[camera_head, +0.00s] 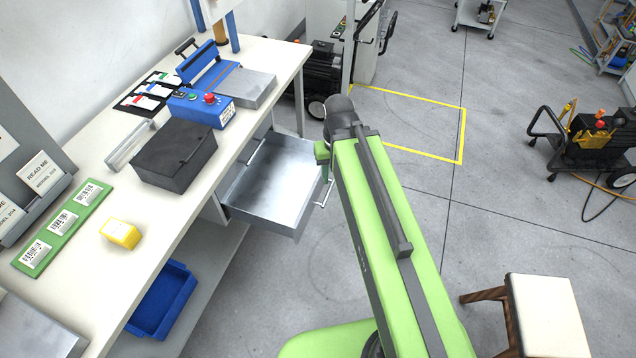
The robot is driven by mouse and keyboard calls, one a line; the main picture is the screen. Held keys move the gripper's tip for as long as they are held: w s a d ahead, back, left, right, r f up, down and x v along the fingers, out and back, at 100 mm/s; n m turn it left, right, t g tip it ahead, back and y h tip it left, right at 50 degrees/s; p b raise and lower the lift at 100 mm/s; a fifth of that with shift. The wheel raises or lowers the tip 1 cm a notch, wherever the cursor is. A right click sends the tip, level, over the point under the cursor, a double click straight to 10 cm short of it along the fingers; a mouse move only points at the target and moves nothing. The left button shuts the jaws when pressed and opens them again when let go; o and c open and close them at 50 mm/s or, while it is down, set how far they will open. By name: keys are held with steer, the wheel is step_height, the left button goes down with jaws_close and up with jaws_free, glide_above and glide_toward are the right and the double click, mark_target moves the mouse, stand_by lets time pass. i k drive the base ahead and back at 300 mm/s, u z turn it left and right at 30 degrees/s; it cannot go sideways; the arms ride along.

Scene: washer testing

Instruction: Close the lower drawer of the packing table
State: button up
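The packing table (255,75) runs along the left. Its lower drawer (275,180), a grey metal box, is pulled out to the right and looks empty. The drawer's bar handle (327,191) is on its right front, close to my arm. My green arm reaches up from the bottom right past the drawer front. A small green part at its far end, seemingly my gripper (322,156), shows by the drawer's far front corner. Its fingers are mostly hidden, so I cannot tell whether they are open or touching the drawer.
A black box (174,155), a blue control box (202,108) and a yellow box (120,233) stand on the tabletop. A blue bin (162,298) sits on the shelf below. A stool (545,315) stands at the lower right. The floor right of my arm is mostly clear.

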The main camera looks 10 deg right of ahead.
mark_target(280, 191)
steer(key=u, duration=1.05)
steer(key=k, duration=0.45)
steer(key=u, duration=1.1)
steer(key=k, duration=0.75)
steer(key=z, duration=0.2)
steer(key=i, duration=0.75)
